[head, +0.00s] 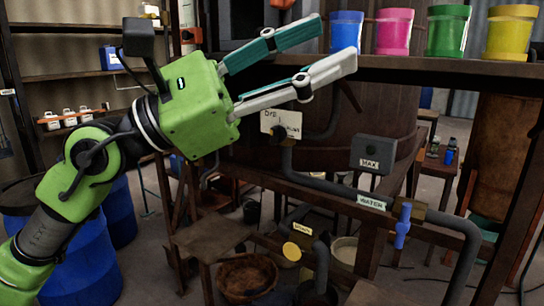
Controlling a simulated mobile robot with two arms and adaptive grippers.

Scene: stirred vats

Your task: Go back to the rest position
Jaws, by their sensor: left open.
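My left gripper (334,50) reaches in from the left on a green arm. Its two fingers are spread apart with nothing between them. The fingertips are in front of the shelf edge, close to the blue cup in the picture. My right gripper is not in view.
A blue cup (346,32), pink cup (394,32), green cup (447,32) and yellow cup (509,35) stand on a wooden shelf (455,73). Below are a pipe with a blue valve handle (403,226), a grey MAX box (373,154) and a yellow knob (291,251). Blue barrels (88,265) stand lower left.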

